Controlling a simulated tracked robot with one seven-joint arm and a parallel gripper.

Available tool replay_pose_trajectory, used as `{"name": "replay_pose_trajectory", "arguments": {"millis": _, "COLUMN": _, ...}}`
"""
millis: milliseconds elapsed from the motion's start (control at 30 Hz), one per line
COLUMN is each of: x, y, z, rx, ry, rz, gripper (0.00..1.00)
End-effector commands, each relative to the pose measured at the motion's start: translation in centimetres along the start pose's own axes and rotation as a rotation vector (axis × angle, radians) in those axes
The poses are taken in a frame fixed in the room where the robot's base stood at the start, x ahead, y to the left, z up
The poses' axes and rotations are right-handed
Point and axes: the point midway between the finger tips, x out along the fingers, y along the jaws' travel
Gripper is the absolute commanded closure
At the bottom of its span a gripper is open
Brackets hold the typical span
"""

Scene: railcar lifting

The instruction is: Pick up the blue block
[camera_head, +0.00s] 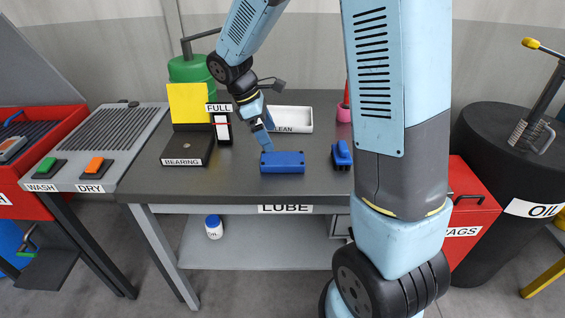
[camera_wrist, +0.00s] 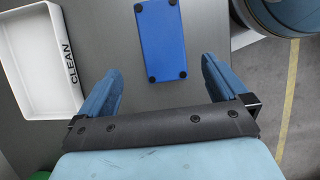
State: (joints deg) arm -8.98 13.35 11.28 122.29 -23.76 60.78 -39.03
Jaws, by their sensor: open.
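The blue block (camera_head: 282,163) is a flat rectangle lying on the dark table top near its front edge. In the wrist view the blue block (camera_wrist: 161,41) shows its long face with dark round spots at the corners.
A white CLEAN tray (camera_head: 306,120) stands behind the block. A blue brush-like item (camera_head: 341,154) lies to the right. The BEARING box (camera_head: 187,149) and FULL holder (camera_head: 221,128) stand left. The dark table (camera_head: 235,183) has bare room around the block.

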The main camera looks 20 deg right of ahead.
Motion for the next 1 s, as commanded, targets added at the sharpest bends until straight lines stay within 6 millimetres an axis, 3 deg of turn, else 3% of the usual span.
{"name": "replay_pose_trajectory", "arguments": {"millis": 133, "x": 2.4, "y": -0.1, "z": 0.0, "rx": -0.001, "ry": -0.001, "rz": -0.003, "gripper": 0.0}}
{"name": "replay_pose_trajectory", "arguments": {"millis": 467, "x": 4.7, "y": -0.1, "z": 0.0, "rx": 0.0, "ry": 0.0, "rz": -0.002, "gripper": 0.0}}
{"name": "replay_pose_trajectory", "arguments": {"millis": 733, "x": 8.2, "y": -0.4, "z": 0.1, "rx": 0.0, "ry": 0.0, "rz": -0.002, "gripper": 0.0}}
{"name": "replay_pose_trajectory", "arguments": {"millis": 1000, "x": 9.2, "y": -0.4, "z": 0.1, "rx": 0.0, "ry": 0.001, "rz": 0.0, "gripper": 0.0}}
